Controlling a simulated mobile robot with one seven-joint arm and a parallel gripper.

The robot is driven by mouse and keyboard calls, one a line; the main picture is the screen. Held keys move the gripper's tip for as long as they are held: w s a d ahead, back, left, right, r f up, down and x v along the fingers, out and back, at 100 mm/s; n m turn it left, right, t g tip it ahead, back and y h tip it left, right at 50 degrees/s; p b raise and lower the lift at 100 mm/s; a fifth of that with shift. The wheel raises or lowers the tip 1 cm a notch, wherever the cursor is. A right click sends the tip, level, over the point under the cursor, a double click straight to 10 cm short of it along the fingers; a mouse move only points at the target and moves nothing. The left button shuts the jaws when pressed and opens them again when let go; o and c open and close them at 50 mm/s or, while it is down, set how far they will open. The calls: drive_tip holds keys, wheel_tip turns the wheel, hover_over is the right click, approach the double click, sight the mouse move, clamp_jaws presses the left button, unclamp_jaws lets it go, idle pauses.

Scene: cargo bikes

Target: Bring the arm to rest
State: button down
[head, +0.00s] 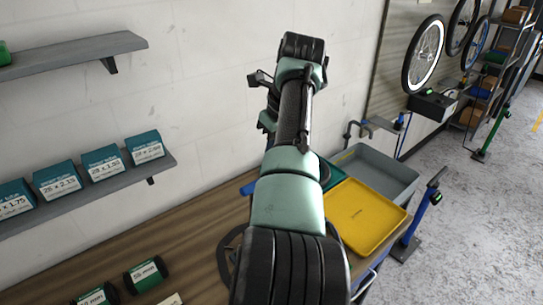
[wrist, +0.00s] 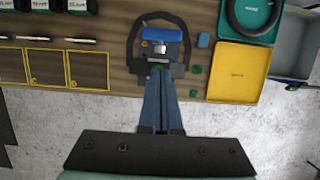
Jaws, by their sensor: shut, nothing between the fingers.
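My arm (head: 288,200), mint and black, rises through the middle of the head view, raised over the workbench in front of the wall. My gripper (wrist: 165,70) shows in the wrist view as two blue-grey fingers pressed together, with nothing between them. It points toward the bench edge, at a black curved thing (wrist: 133,45) and a blue-topped tool (wrist: 160,34). I cannot tell the height of the fingertips over them. In the head view the fingers are hidden or too small to tell.
Shelves with teal boxes (head: 103,164) line the wall at left. A blue stand (head: 415,225) is at right.

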drive_tip(key=w+d+r+n+t+h+b, duration=0.25)
drive_tip(key=w+r+n+t, duration=0.25)
drive_tip(key=r+n+t, duration=0.25)
wheel_tip(320, 180, up, 8)
drive_tip(key=s+n+t, duration=0.2)
drive_tip(key=n+t, duration=0.3)
drive_tip(key=n, duration=0.1)
drive_tip(key=s+a+r+n+t, duration=0.1)
drive_tip(key=s+r+n+t, duration=0.3)
drive_tip(key=s, duration=0.5)
drive_tip(key=s+a+r+n+t+b, duration=0.1)
drive_tip(key=s+r+n+t, duration=0.3)
drive_tip(key=s, duration=0.6)
drive_tip(key=s+a+r+n+t+b, duration=0.1)
drive_tip(key=s+a+r+n+t, duration=0.2)
drive_tip(key=s+r+n, duration=0.4)
wheel_tip(320, 180, up, 2)
drive_tip(key=s+t, duration=0.1)
drive_tip(key=s, duration=0.1)
drive_tip(key=shift+s+r, duration=0.25)
drive_tip(key=shift+s, duration=0.05)
drive_tip(key=shift+y, duration=0.25)
